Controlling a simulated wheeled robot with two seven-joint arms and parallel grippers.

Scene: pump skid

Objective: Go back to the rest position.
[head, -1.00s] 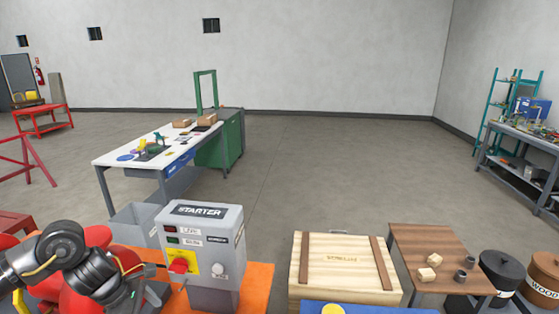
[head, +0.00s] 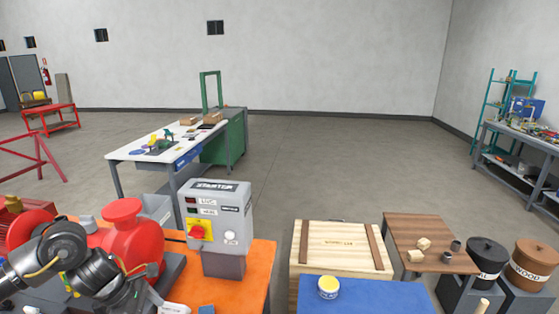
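My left arm comes in from the lower left. Its gripper (head: 143,277) is in front of the red pump (head: 130,245), left of the grey starter box (head: 216,212) and apart from it. The fingers are small and dark here, so I cannot tell whether they are open or shut. The starter box stands upright on the orange skid (head: 258,268), with a red knob (head: 197,231) on a yellow plate, a white button and small indicator lamps on its face. My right gripper is not in view.
Two bins, black (head: 487,256) and brown (head: 533,262), stand at right.

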